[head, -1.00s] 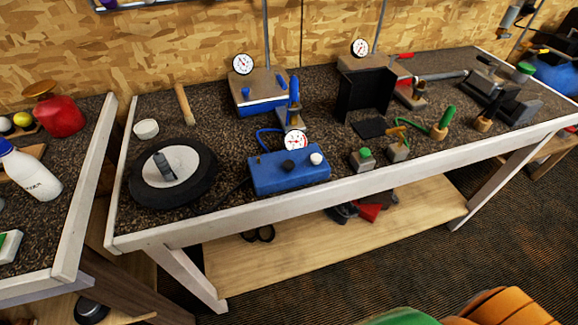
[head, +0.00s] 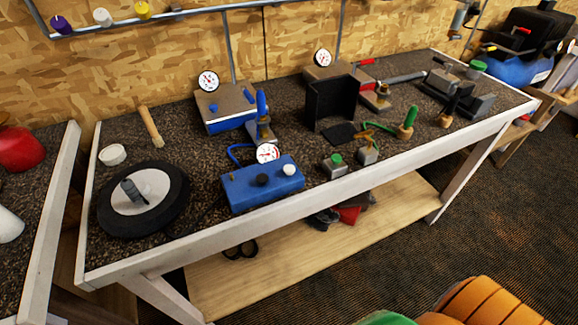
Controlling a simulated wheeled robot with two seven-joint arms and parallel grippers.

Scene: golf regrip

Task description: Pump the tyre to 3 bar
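The tyre (head: 172,212), black with a white hub (head: 152,184), lies flat at the left end of the workbench. A grey fitting (head: 131,192) sits on its hub. A blue box (head: 240,195) with a white-faced gauge (head: 267,154), a black knob (head: 262,180) and a white knob (head: 289,170) stands to the right of the tyre. A blue hose (head: 236,150) shows behind the box. The gauge reading is too small to tell. Neither gripper is in view.
Behind stand a blue and brown press with a gauge (head: 208,81) and a black shield (head: 332,102). A green button box (head: 335,165) is near the front edge. A wooden-handled tool (head: 151,126) and white cup (head: 112,155) lie behind the tyre.

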